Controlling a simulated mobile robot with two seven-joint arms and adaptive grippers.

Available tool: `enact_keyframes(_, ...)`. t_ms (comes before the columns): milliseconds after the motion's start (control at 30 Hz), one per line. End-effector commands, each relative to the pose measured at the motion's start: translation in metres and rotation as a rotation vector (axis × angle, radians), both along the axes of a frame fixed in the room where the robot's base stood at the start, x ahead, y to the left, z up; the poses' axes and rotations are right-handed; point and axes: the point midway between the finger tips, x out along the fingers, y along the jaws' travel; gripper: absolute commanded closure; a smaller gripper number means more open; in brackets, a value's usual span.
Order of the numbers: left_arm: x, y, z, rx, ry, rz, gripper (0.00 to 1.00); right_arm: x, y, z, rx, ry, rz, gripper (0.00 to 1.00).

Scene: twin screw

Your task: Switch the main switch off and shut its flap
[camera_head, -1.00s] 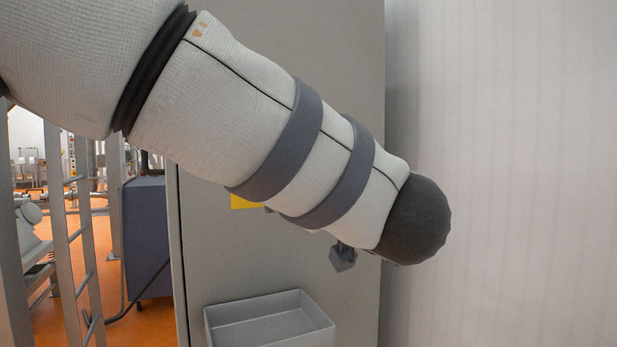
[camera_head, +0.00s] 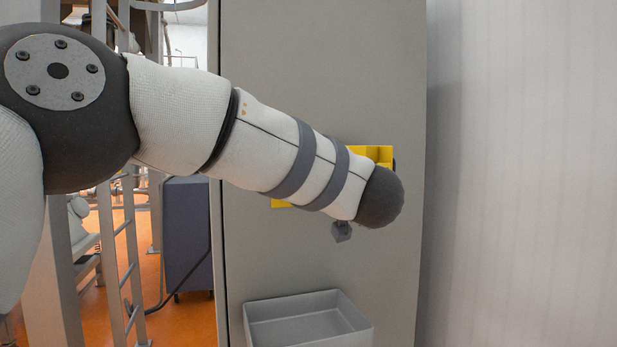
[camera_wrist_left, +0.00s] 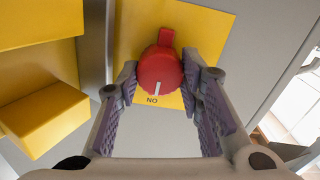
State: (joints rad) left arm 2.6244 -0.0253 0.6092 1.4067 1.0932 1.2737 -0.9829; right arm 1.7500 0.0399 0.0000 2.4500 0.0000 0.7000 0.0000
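The main switch is a round red knob (camera_wrist_left: 160,72) on a yellow plate (camera_wrist_left: 212,30) in the left wrist view. Its white mark points at the printed letters, which read "NO" in this view. My left gripper (camera_wrist_left: 161,66) has one finger on each side of the knob, with small gaps seeming to remain; contact is unclear. A yellow flap-like part with a block (camera_wrist_left: 45,112) stands beside the plate at the left. In the head view my left arm hides the knob; yellow (camera_head: 372,152) shows above and below my wrist. My right gripper is out of view.
The tall grey cabinet (camera_head: 320,60) carries the yellow parts. A grey open bin (camera_head: 345,329) projects from it below my left arm. A pale wall (camera_head: 520,170) lies to the right. A ladder-like frame (camera_head: 127,255) and a blue-grey box (camera_head: 188,235) stand at the left.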

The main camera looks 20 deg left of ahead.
Motion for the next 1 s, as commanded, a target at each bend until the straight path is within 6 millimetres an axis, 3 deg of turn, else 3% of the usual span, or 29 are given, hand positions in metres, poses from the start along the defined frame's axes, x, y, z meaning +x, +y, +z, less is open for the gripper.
enact_keyframes(467, -0.0001, 0.0002, -0.0005, -0.062, -0.04, 0.001, 0.94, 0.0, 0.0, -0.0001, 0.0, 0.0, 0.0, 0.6)
enact_keyframes(1000, -0.0002, 0.0002, -0.0017, -0.452, -0.301, 0.0, 0.94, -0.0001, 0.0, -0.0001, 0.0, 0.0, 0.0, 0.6)
